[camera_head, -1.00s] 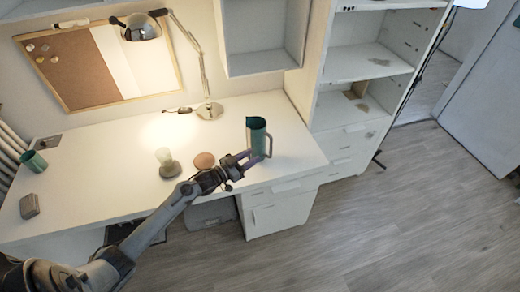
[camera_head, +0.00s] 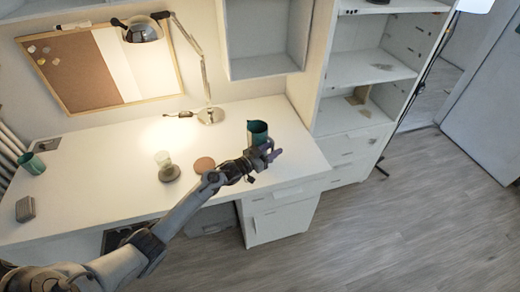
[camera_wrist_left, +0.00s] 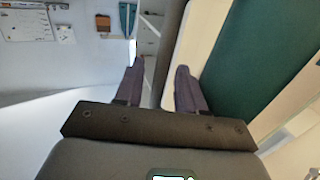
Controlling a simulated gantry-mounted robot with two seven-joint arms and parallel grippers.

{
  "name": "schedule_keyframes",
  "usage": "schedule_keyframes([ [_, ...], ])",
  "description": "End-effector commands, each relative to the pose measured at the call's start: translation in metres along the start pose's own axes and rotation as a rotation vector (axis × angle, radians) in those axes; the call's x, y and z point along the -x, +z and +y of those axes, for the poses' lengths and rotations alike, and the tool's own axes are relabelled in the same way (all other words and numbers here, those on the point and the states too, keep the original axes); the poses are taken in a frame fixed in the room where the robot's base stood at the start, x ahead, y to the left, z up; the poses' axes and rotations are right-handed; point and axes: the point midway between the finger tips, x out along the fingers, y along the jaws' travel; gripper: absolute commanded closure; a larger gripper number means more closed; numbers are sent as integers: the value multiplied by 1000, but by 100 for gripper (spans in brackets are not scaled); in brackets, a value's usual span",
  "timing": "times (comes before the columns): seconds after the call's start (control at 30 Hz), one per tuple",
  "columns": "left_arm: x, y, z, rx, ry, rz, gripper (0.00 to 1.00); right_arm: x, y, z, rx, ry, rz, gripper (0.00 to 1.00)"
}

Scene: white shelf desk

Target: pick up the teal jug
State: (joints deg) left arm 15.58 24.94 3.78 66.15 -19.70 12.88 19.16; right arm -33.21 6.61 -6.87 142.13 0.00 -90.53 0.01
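The teal jug (camera_head: 257,131) stands near the right end of the white desk in the head view. My left gripper (camera_head: 272,154) is in front of it and slightly right, hiding its lower part and its handle. In the left wrist view, the jug's large teal side (camera_wrist_left: 262,70) fills the right part of the picture. There the fingers of my left gripper (camera_wrist_left: 159,88) are apart. A dark strip, perhaps the handle, runs up between them beside a pale strip; I cannot tell whether a finger touches it. My right gripper is not in view.
A brown round disc (camera_head: 204,164) and a small glass on a dark base (camera_head: 167,168) stand left of the gripper. A desk lamp (camera_head: 210,114) stands behind. A teal cup (camera_head: 33,163) and a grey-brown box (camera_head: 25,209) are at the far left.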

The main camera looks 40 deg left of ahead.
Motion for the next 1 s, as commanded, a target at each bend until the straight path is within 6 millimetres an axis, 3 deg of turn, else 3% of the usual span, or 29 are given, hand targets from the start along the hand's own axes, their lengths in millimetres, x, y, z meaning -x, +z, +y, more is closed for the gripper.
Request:
schedule_keyframes([
  [0.3,-3,0,0,0,0,-1,63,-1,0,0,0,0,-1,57],
  [0.57,-3,0,0,0,0,-1,100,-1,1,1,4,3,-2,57],
  [1.0,-3,-2,0,-2,0,3,100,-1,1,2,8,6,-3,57],
])
